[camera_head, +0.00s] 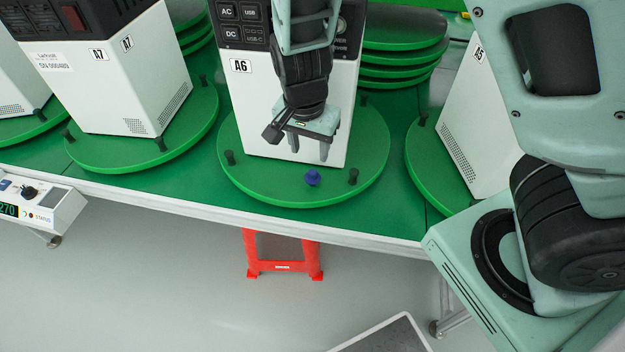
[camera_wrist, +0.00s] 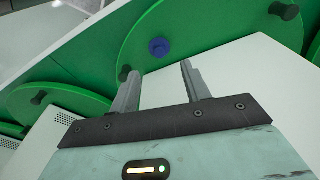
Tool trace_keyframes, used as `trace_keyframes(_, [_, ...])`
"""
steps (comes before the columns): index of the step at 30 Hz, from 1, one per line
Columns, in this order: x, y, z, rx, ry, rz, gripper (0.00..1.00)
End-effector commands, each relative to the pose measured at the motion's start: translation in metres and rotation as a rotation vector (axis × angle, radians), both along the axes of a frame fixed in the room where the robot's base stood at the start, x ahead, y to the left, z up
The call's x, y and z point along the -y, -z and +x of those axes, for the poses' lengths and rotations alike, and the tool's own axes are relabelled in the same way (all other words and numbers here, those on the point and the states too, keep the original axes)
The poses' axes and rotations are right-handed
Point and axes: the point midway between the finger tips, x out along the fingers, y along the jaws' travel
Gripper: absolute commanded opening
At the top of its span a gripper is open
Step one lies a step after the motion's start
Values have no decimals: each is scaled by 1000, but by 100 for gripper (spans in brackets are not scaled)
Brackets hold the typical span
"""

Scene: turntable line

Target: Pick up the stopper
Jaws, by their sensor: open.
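The stopper seems to be the small blue piece (camera_head: 312,177) on the green turntable (camera_head: 260,190) in front of the white unit A6 (camera_head: 242,108). In the wrist view the blue stopper (camera_wrist: 159,47) lies beyond the fingertips, roughly between their lines. My gripper (camera_head: 309,150) is open and empty, pointing down in front of A6 in the head view. It is above and behind the stopper, apart from it. In the wrist view both fingers of my gripper (camera_wrist: 159,80) show with a clear gap between them.
Black pegs (camera_head: 352,177) (camera_head: 230,158) stand on the turntable on either side of the stopper. Units A7 (camera_head: 135,85) and A5 (camera_head: 480,130) stand on neighbouring turntables. A red stool (camera_head: 282,255) is under the table's white front edge (camera_head: 200,207). Stacked green discs (camera_head: 400,60) are behind.

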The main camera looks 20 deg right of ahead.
Motion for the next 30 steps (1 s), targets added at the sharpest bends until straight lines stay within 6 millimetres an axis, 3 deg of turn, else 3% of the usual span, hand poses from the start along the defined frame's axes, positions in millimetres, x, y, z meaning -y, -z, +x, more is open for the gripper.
trace_keyframes(3, [2, 20, 1, -2, 1, -1, 47])
trace_keyframes(11, [5, 38, 3, -2, 1, -1, 47])
trace_keyframes(18, [10, 72, 7, -4, 0, 0, 47])
trace_keyframes(28, [10, 79, 8, -1, -1, 1, 47])
trace_keyframes(29, [10, 79, 8, -1, -1, 1, 44])
trace_keyframes(30, [10, 79, 8, -1, -1, 1, 33])
